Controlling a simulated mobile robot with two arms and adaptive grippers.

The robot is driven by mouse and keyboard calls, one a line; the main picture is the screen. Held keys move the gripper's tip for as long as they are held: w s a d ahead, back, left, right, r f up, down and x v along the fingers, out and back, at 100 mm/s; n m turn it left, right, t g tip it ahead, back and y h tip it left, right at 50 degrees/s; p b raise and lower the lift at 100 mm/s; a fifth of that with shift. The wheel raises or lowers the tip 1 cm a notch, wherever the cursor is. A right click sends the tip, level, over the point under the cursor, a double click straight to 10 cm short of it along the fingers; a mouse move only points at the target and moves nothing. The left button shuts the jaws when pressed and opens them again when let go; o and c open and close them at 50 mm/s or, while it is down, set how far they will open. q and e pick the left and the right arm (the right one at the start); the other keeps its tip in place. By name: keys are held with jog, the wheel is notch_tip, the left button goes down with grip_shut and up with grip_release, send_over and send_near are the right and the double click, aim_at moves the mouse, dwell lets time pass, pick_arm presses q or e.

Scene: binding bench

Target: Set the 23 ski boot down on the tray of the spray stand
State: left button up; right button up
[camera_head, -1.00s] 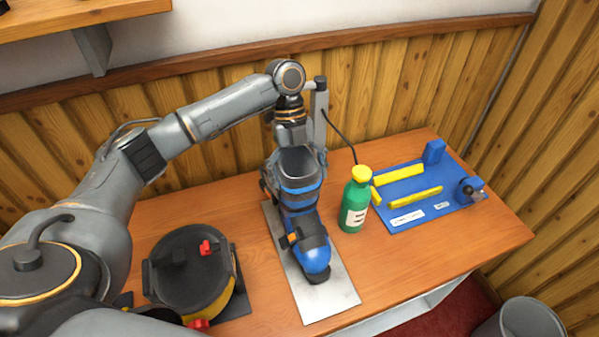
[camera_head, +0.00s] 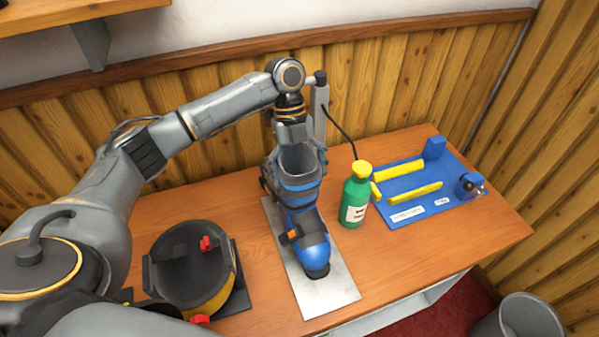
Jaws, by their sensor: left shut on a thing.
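A blue and grey ski boot (camera_head: 309,245) is upright over the metal tray (camera_head: 330,296) of the spray stand, with its toe toward the front of the bench. The stand's grey post (camera_head: 320,112) rises behind it. My left gripper (camera_head: 293,143) is shut on the boot at the back of its cuff, and the fingertips are partly hidden by the cuff. The sole looks close to the tray, but I cannot tell whether it touches. No number can be read on the boot. My right gripper is not in view.
A green bottle with a yellow cap (camera_head: 355,196) stands just right of the boot. A blue board with yellow bars (camera_head: 411,205) lies farther right. A round black and yellow reel (camera_head: 192,268) stands at the left front. A bin (camera_head: 520,319) is on the floor.

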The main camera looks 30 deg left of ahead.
pick_arm(q)
jog(key=o, duration=1.5)
jog(key=v, duration=1.2)
jog(key=shift+s, duration=0.1)
